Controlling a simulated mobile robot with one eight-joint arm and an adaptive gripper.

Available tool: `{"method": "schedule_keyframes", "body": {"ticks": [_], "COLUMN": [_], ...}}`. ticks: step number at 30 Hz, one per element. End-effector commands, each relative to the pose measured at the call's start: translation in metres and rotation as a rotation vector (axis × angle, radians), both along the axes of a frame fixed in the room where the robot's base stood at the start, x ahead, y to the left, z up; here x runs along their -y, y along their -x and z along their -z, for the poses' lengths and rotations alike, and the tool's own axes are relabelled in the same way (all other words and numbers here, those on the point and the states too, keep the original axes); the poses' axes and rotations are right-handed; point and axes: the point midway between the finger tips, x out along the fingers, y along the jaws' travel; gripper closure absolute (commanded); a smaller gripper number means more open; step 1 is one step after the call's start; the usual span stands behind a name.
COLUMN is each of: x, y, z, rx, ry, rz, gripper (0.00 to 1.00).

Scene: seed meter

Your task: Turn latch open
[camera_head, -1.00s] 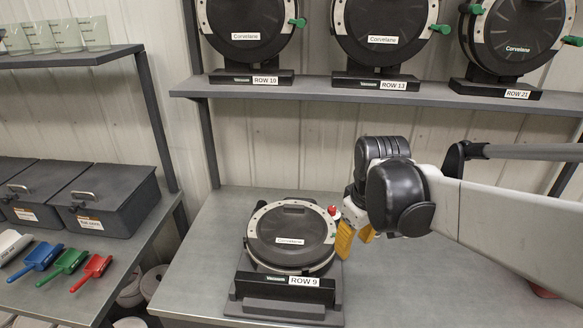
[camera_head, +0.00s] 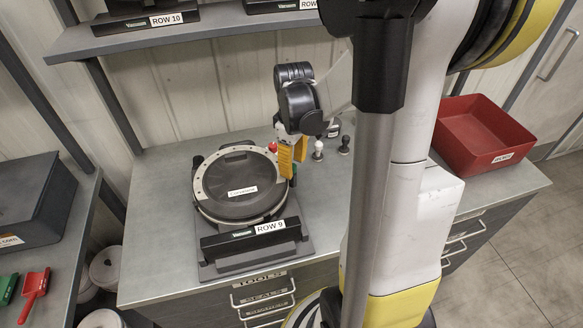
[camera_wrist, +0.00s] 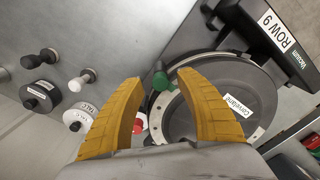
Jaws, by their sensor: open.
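The seed meter (camera_head: 238,187) labelled ROW 9 lies on the bench, a dark round disc with a pale rim on a black base. Its green latch handle (camera_wrist: 162,80) shows at the rim in the wrist view, between my fingertips. A red knob (camera_head: 273,147) sits on the rim close by; it also shows in the wrist view (camera_wrist: 140,123), partly behind a finger. My gripper (camera_head: 291,157) has yellow fingers, open, at the meter's right side. The fingers stand either side of the latch; I cannot tell whether they touch it. In the head view they hide much of the latch area.
A white-topped knob piece (camera_head: 318,150) and a black one (camera_head: 345,145) stand right of my gripper. A red bin (camera_head: 484,135) is at the bench's right end. A shelf (camera_head: 190,32) runs above the back. The bench's front left (camera_head: 150,270) is clear.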

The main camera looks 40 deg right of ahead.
Motion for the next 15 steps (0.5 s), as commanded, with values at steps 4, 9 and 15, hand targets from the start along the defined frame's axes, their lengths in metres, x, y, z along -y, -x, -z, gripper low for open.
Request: {"method": "schedule_keyframes", "body": {"ticks": [4,9,15], "x": [-0.0001,0.0000,-0.0001], "y": [-0.0002,-0.0001,-0.0001], "z": [0.0087,0.0088,0.0086], "rx": [0.000,0.000,0.000], "ry": [0.000,0.000,0.000], "rz": [0.000,0.000,0.000], "gripper": [0.58,0.58,0.93]}}
